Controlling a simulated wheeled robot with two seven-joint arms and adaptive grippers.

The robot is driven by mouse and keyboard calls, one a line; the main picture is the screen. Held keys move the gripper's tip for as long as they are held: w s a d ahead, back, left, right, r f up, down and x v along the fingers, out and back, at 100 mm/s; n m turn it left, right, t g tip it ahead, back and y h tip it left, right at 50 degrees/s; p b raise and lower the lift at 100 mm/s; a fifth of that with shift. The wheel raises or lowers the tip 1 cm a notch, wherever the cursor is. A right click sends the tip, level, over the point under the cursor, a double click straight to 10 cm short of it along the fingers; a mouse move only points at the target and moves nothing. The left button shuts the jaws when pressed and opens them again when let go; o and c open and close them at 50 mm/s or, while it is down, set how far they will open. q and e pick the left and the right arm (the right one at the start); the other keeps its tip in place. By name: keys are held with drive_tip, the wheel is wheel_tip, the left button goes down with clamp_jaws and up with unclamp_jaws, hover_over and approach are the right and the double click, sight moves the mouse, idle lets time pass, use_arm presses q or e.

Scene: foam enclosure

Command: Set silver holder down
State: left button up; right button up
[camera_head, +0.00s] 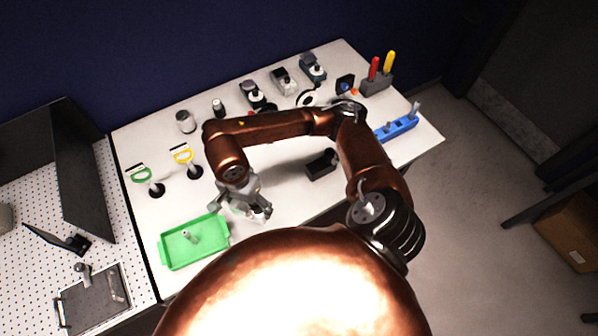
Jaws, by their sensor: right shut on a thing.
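My right gripper (252,208) is over the front part of the white table, just right of the green tray, pointing down. It is shut on a small silver-grey thing, which I take to be the silver holder (263,213). The fingers hide most of it, and I cannot tell whether it touches the table. My left gripper is not in view.
A black block (321,163) lies right of the gripper. Bottles line the back; a blue rack (397,128) is at right.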

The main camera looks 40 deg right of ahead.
drive_tip(key=s+a+r+m+p, duration=0.2)
drive_tip(key=s+a+m, duration=0.15)
drive_tip(key=m, duration=0.35)
drive_tip(key=shift+m, duration=0.4)
drive_tip(key=w+d+f, duration=0.2)
drive_tip(key=d, duration=0.1)
drive_tip(key=w+d+f+p, duration=0.1)
drive_tip(key=w+d+f, duration=0.1)
drive_tip(key=d+f, duration=0.1)
drive_tip(key=w+d+f+p, duration=0.1)
drive_tip(key=w+d+f, duration=0.1)
drive_tip(key=d, duration=0.3)
drive_tip(key=shift+d+f, duration=0.2)
drive_tip(key=shift+f, duration=0.4)
drive_tip(key=shift+w+d+f, duration=0.2)
drive_tip(key=shift+d+f, duration=0.1)
drive_tip(key=shift+f, duration=0.15)
drive_tip(key=f, duration=0.1)
drive_tip(key=f+p, duration=0.1)
drive_tip(key=f, duration=0.1)
drive_tip(key=shift+w+d+f+p, duration=0.1)
drive_tip(key=shift+d+f+p, duration=0.15)
drive_tip(key=shift+p, duration=0.15)
drive_tip(key=shift+f, duration=0.15)
